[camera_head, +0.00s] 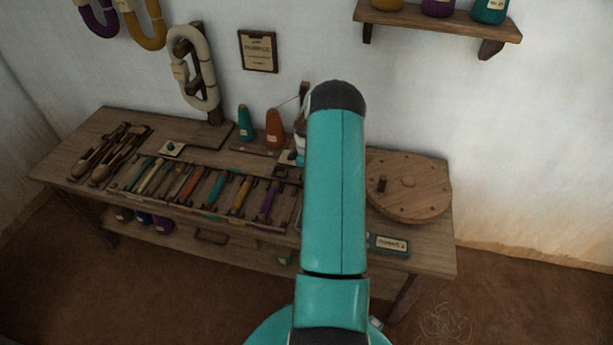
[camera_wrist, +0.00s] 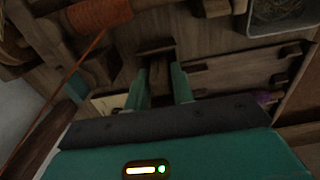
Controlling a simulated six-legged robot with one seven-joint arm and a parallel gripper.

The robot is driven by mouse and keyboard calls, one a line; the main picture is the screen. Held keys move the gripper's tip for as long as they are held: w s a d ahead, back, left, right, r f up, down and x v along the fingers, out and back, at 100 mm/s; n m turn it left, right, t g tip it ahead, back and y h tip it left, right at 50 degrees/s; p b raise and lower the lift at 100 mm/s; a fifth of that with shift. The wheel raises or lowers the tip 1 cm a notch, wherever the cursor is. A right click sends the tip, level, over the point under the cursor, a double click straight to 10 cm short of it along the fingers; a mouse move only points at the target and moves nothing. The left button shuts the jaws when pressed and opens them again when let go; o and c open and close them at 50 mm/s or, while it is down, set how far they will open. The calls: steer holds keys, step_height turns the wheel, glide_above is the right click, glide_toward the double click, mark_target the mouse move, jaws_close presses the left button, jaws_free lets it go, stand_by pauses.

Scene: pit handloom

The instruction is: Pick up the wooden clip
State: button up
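In the wrist view, a small brown wooden piece that looks like the wooden clip (camera_wrist: 159,70) stands between the fingertips, with a darker crosspiece at its far end. My gripper (camera_wrist: 161,84) has its two teal fingers apart, one on each side of this piece. I see no clear contact, and the depth between them is hard to judge. In the head view my teal arm hides the gripper and this part of the bench (camera_head: 433,257).
An orange thread cone (camera_wrist: 98,14) stands close by, its thread running down left. A grey box (camera_wrist: 284,16) is at upper right. On the bench are a rack of coloured bobbins (camera_head: 190,190), wooden shuttles (camera_head: 105,155) and a round wooden disc (camera_head: 412,190). A shelf (camera_head: 440,20) is above.

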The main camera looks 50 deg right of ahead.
jaws_close()
steer(key=shift+r, duration=0.1)
